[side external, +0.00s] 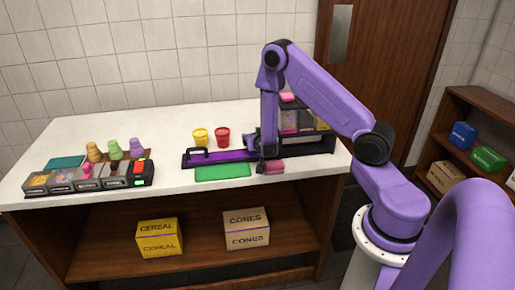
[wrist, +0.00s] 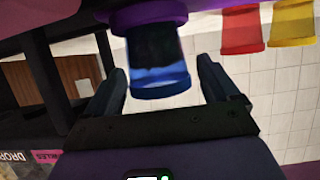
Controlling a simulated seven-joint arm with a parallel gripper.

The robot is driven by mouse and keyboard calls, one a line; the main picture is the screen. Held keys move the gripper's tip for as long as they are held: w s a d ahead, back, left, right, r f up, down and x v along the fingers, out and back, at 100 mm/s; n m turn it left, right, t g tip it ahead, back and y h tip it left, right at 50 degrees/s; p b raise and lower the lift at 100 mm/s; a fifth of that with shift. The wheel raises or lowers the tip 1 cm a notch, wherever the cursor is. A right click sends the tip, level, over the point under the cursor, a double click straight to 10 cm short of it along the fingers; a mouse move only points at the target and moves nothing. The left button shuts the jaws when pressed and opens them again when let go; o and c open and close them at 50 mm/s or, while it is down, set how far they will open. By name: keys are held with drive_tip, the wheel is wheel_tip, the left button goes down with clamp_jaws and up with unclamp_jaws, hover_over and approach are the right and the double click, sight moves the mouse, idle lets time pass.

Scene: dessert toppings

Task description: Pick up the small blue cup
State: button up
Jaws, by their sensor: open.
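The small blue cup (wrist: 160,72) shows in the wrist view, which looks upside down. It lies between the two fingers of my gripper (wrist: 162,74), with a visible gap on each side. The cup's other end meets a round purple part at the top of that view. My gripper (side external: 262,165) is open. In the side view it is over the right part of the counter, by the purple strip (side external: 222,157). I cannot make out the blue cup in the side view; my gripper and arm cover that spot.
A red cup (side external: 222,138) and a yellow cup (side external: 200,138) stand just left of my gripper. A green mat (side external: 222,171) and a pink block (side external: 272,166) lie near the front edge. Topping bins (side external: 62,180) and cones (side external: 115,149) are at the left.

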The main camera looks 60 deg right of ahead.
drive_tip(key=shift+c, duration=0.3)
drive_tip(key=c, duration=1.1)
drive_tip(key=shift+c, duration=0.2)
